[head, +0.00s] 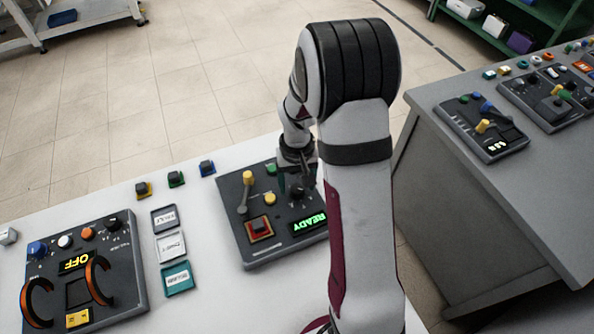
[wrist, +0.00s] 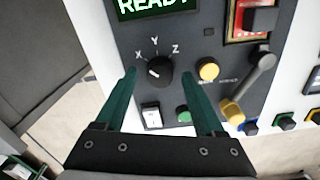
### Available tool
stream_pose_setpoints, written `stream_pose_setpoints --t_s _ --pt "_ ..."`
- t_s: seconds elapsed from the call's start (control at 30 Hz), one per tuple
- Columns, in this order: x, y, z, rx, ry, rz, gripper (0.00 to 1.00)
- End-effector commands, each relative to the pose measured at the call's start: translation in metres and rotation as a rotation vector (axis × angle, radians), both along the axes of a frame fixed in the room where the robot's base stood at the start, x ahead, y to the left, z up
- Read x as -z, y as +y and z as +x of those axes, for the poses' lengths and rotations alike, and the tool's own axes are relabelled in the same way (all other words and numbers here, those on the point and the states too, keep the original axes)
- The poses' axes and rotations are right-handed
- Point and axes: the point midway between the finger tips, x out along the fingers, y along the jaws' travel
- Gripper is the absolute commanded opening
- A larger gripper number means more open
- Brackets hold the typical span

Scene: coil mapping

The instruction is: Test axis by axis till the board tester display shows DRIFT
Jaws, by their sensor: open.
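The tester panel (head: 283,246) under my gripper is dark grey, and its display (head: 309,222) reads READY in green. The display also shows partly in the wrist view (wrist: 155,6). A black selector knob (wrist: 159,72) is marked X, Y and Z, and its white mark seems to point toward X. My gripper (wrist: 159,77) is open, with its green fingers on either side of this knob; contact cannot be told. A yellow button (wrist: 208,69), a green button (wrist: 183,113), a white rocker switch (wrist: 151,116) and a lever (wrist: 262,72) are nearby. My arm hides the panel's right side in the head view.
A second panel (head: 128,262) at left reads OFF and has two orange-black handles. Three label cards (head: 172,248) lie between the panels. Yellow, green and blue buttons (head: 176,179) line the back edge. Another grey bench (head: 480,190) with panels stands at right.

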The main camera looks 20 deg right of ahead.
Motion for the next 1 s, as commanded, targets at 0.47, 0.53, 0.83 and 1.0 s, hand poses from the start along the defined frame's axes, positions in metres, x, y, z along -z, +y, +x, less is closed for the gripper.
stream_pose_setpoints --t_s 0.47,0.53,0.83,1.0 --pt "-0.130 0.000 0.001 0.001 -0.005 -0.001 0.71" --pt "-0.141 0.000 0.001 0.000 -0.003 -0.001 0.71" --pt "-0.152 0.000 0.000 0.000 0.000 0.000 0.71" --pt "-0.151 0.000 0.000 0.000 0.000 0.000 0.71"
